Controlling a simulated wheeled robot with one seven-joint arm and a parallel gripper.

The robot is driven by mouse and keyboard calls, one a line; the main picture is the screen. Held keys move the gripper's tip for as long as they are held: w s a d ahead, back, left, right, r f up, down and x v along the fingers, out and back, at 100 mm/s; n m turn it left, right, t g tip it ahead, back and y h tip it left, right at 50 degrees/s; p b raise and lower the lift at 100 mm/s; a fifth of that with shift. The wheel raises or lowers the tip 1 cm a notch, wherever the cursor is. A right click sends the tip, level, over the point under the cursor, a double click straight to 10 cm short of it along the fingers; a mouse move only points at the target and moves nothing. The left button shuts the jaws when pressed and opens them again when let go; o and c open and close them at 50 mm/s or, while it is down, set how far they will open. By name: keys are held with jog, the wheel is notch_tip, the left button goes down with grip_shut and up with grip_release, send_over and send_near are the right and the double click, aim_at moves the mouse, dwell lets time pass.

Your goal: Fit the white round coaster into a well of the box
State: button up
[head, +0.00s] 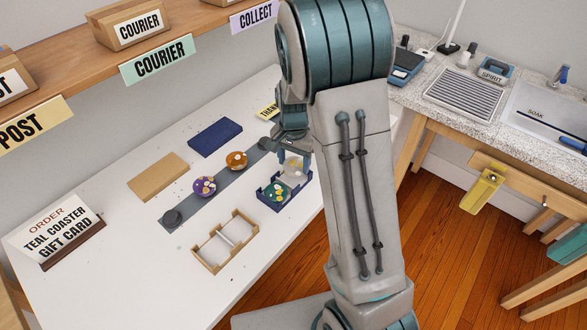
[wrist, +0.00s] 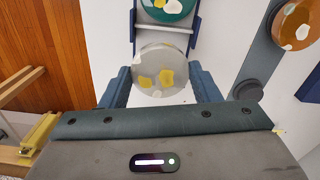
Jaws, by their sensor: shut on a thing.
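The white round coaster (wrist: 155,72), with yellow flakes, is held flat between the two blue fingers of my gripper (wrist: 160,88). In the head view the coaster (head: 296,165) is at the far end of the blue box (head: 264,201), partly hidden by my gripper (head: 293,150). The box has a teal coaster (head: 274,191) in its near well.
An empty wooden box (head: 212,268) with a divider stands nearby. Purple (head: 204,187) and orange (head: 236,161) coasters lie on a grey strip (head: 190,205). Brown (head: 158,177) and navy (head: 215,138) flat pieces lie behind. An order sign (head: 60,232) stands at left.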

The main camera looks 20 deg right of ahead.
aim_at(294, 164)
jog(key=shift+f, duration=2.05)
jog(key=shift+f, duration=0.1)
jog(key=o, duration=1)
notch_tip(294, 164, up, 12)
jog(key=shift+r, duration=0.1)
jog(key=shift+s+r+n+t, duration=0.5)
jog(key=shift+s+r+n, duration=0.9)
jog(key=shift+s, duration=2.05)
jog(key=shift+s+r+n+t, duration=0.5)
jog(key=shift+s+r+n, duration=0.8)
jog(key=shift+s, duration=2.2)
jog(key=shift+s+r+n+t, duration=0.5)
jog(key=shift+s+r+n, duration=0.9)
jog(key=shift+s, duration=2.05)
